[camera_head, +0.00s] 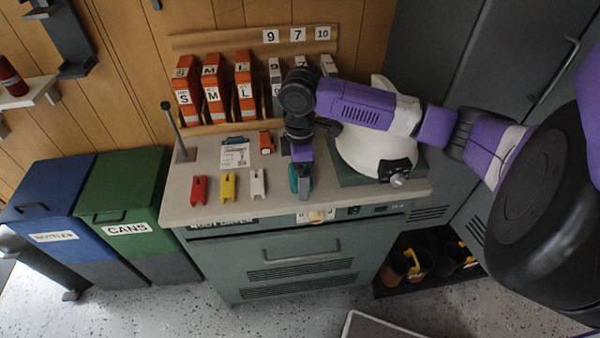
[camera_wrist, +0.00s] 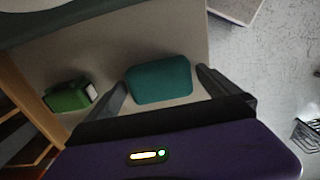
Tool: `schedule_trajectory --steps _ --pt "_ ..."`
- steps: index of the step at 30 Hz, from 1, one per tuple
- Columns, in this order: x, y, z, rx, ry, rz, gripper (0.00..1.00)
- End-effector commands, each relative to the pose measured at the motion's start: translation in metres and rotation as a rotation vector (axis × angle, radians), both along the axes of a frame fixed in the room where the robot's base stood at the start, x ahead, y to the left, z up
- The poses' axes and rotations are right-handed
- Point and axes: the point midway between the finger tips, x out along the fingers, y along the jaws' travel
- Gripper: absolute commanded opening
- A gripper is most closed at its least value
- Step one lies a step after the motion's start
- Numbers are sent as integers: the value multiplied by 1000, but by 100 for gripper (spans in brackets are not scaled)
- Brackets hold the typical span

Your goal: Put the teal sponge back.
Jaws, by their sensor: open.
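The teal sponge (camera_wrist: 160,82) lies on the pale worktop in the wrist view, a rounded block between the two fingers of my gripper (camera_wrist: 161,80). Each finger shows a small gap beside it, and I cannot tell how far the fingers reach down around it. In the head view my gripper (camera_head: 301,186) hangs over the front of the worktop (camera_head: 205,207), and a small piece of the sponge (camera_head: 293,177) shows beside it. My gripper is open. The arm hides part of the worktop behind it.
Red (camera_head: 199,189), yellow (camera_head: 228,186) and white (camera_head: 258,183) notched pieces stand left of the gripper. A white machine (camera_head: 368,153) stands close on the right. Orange binders (camera_head: 212,92) line the back. A green object (camera_wrist: 68,97) lies left of the sponge in the wrist view.

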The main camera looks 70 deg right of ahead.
Motion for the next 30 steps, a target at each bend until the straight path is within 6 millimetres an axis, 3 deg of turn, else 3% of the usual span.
schedule_trajectory --steps 5,18,27,30 --pt "1 0 21 -2 -2 1 100" --pt "1 0 105 -2 -2 2 100" --pt "1 1 121 1 -2 1 100" --pt "13 11 119 18 -37 10 100"
